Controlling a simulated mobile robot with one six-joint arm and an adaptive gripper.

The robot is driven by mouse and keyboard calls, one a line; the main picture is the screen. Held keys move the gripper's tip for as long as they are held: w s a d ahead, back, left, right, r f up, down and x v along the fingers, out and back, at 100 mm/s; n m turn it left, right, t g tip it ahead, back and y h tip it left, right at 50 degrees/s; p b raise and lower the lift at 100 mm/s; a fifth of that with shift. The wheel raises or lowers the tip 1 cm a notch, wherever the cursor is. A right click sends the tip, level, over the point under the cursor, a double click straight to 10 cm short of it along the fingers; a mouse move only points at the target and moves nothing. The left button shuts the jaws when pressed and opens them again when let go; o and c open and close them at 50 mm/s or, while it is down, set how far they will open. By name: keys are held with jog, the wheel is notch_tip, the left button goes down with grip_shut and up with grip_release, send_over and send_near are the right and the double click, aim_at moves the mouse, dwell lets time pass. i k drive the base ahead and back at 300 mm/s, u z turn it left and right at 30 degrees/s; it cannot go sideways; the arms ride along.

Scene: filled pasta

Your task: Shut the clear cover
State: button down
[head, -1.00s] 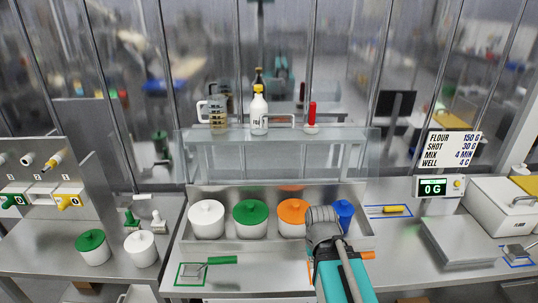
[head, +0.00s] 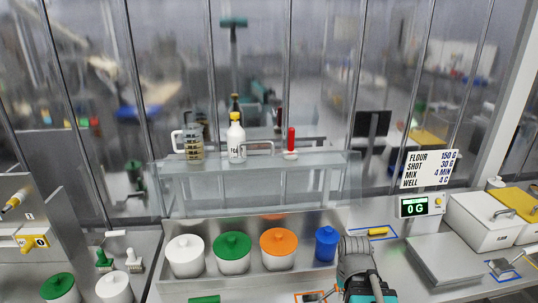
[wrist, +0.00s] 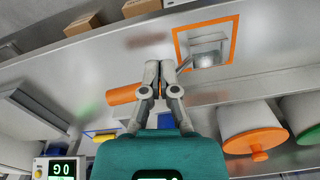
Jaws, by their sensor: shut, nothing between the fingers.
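The clear cover (head: 190,198) is a see-through panel standing raised behind the tub tray (head: 345,222) in the head view. In the wrist view my gripper (wrist: 163,66) is shut and empty, above the bench. An orange tool handle (wrist: 122,95) lies below and behind the fingers. The cover is not clearly visible in the wrist view.
The scale display (head: 414,207) and a metal slab (head: 448,260) are at right. An orange-lidded tub (wrist: 252,128) is near my gripper.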

aim_at(272, 148)
jog(key=z, duration=0.1)
jog(key=k, duration=1.3)
jog(key=u, duration=0.55)
jog(key=i, duration=1.05)
jog(key=z, duration=0.05)
